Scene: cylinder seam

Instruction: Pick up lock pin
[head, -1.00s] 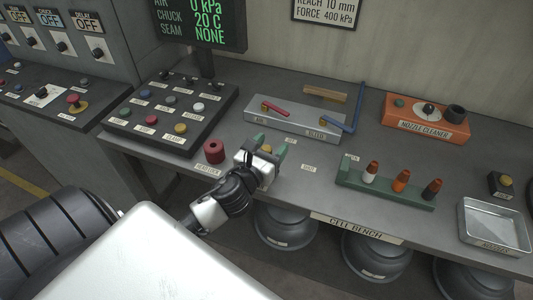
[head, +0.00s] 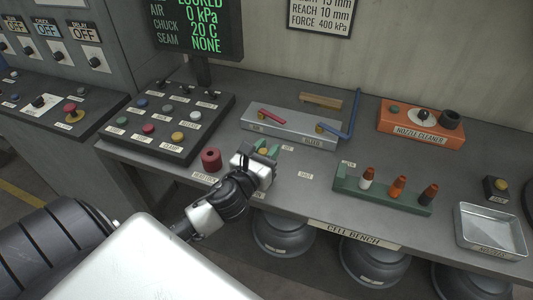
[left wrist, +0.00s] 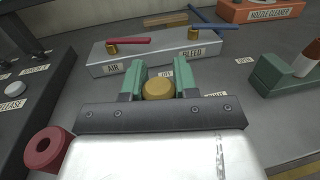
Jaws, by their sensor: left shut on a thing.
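The lock pin appears to be the round yellow-brass piece (left wrist: 158,90) between the green fingers in the left wrist view. Only its rounded top shows; the rest is hidden. My left gripper (left wrist: 156,80) is shut on it, with one finger on each side. In the head view the left gripper (head: 266,151) is low over the bench, right of the red ring. The pin is mostly hidden there by the gripper. My right gripper is not in view.
A grey valve block (head: 290,126) with red and blue levers stands behind the gripper. A red ring (head: 211,159) and a button panel (head: 165,122) are to the left. A green rack (head: 380,196) with several nozzles and a metal tray (head: 490,229) are to the right.

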